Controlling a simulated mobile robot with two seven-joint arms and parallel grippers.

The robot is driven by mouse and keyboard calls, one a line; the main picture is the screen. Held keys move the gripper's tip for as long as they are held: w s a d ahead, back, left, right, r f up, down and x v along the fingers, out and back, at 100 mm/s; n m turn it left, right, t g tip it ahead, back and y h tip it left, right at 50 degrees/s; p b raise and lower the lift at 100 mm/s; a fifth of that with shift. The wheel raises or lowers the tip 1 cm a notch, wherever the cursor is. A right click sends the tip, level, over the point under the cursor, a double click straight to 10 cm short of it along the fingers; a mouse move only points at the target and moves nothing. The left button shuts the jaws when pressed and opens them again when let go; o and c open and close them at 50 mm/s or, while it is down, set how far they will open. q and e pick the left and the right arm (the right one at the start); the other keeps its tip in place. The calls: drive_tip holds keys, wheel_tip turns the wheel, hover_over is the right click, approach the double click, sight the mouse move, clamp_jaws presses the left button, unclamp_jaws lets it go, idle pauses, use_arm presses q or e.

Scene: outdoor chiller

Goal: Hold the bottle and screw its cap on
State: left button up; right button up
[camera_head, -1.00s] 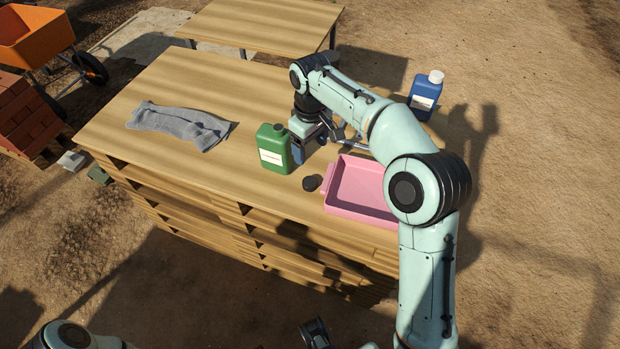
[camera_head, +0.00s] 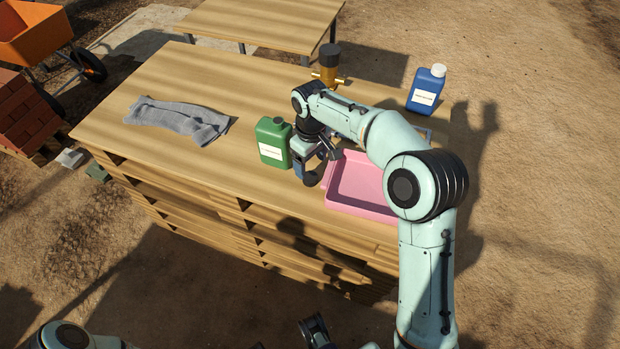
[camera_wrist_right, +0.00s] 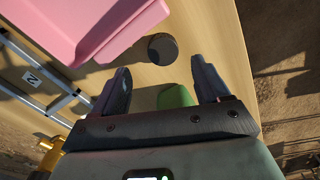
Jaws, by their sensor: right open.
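The green bottle (camera_head: 272,142) with a white label stands upright on the wooden table in the head view. No dark cap shows on its top. The round dark cap (camera_wrist_right: 162,48) lies on the table in the right wrist view, just beyond the fingertips and beside the pink tray. My right gripper (camera_head: 314,178) is low over the table, right of the green bottle. Its fingers (camera_wrist_right: 162,80) are apart with nothing between them at the tips; part of the green bottle shows nearer the palm.
The pink tray (camera_head: 358,207) is close to the right of my gripper. A blue bottle with a white cap (camera_head: 426,90) and a brass fitting with a dark top (camera_head: 329,74) stand farther back. A grey cloth (camera_head: 178,120) lies left; table between is clear.

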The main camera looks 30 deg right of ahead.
sight(310, 176)
drive_tip(key=f, duration=0.2)
drive_tip(key=f+b, duration=0.1)
drive_tip(key=f, duration=0.2)
drive_tip(key=shift+s+a+f, duration=0.15)
drive_tip(key=shift+s+a, duration=0.05)
drive_tip(key=c, duration=1.1)
